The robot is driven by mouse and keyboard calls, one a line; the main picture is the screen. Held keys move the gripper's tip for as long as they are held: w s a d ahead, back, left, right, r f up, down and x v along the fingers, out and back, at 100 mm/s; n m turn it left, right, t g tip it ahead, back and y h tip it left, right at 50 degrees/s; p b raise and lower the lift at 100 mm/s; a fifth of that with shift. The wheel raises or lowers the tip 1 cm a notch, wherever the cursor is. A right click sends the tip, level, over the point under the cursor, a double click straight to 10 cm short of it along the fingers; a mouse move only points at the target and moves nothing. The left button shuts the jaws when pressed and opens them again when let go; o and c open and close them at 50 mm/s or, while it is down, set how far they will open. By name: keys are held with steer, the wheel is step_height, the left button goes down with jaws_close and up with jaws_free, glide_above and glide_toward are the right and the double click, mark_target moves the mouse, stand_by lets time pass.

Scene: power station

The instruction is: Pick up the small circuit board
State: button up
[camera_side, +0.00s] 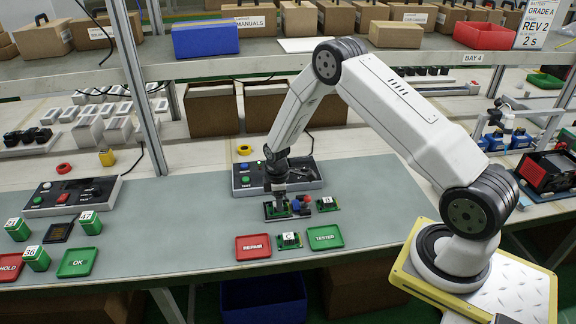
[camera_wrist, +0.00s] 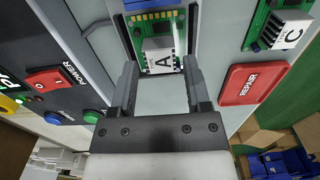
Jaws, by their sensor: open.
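In the wrist view, a green circuit board marked A (camera_wrist: 161,58), with gold contacts along its top edge, sits in a dark-edged holder. My gripper (camera_wrist: 159,66) is open, with one finger on each side of the lower part of this board. I cannot tell whether they touch it. In the side view my gripper (camera_side: 278,194) is low over the board spot, hiding most of it. A small board marked B (camera_side: 327,203) lies to its right, and a board marked C (camera_side: 289,240) lies in front. Board C also shows at the wrist view's upper right (camera_wrist: 285,30).
A red REPAIR tray (camera_side: 253,247) and a green TESTED tray (camera_side: 325,237) flank board C. A dark control box (camera_side: 300,178) with buttons stands just behind my gripper. Green numbered blocks (camera_side: 90,222) and an OK tray (camera_side: 77,263) are at left. The mat's middle left is clear.

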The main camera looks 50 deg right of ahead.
steer(key=shift+f, duration=1.05)
jaws_close()
